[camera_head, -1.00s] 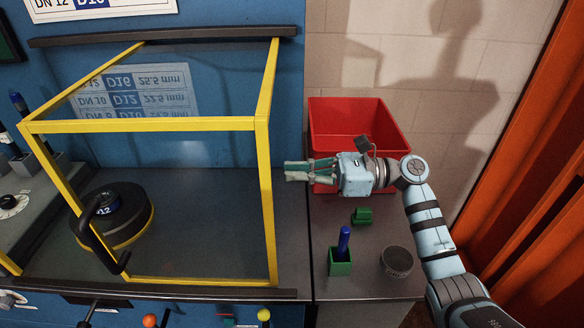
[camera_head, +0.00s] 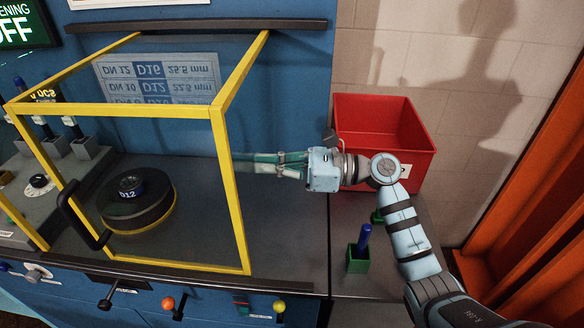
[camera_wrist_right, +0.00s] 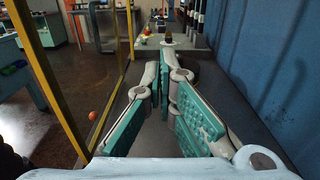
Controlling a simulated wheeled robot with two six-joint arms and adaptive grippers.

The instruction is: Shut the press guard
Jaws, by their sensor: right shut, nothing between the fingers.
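The press guard (camera_head: 160,110) is a clear box with a yellow frame and a black handle (camera_head: 80,218) at its front left. It stands on the grey bench over a round black die marked D12 (camera_head: 137,205). My right gripper (camera_head: 237,163) is shut and empty, with its fingertips pointing left at the guard's right side; I cannot tell if they touch it. In the right wrist view the closed green-padded fingers (camera_wrist_right: 160,85) show, with a yellow frame bar (camera_wrist_right: 45,80) at the left. My left gripper is out of view.
A red bin (camera_head: 383,140) stands behind my right wrist. A green holder with a blue marker (camera_head: 359,258) sits at the bench's front right. A blue wall (camera_head: 290,90) is behind. Levers and knobs (camera_head: 168,303) line the front edge.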

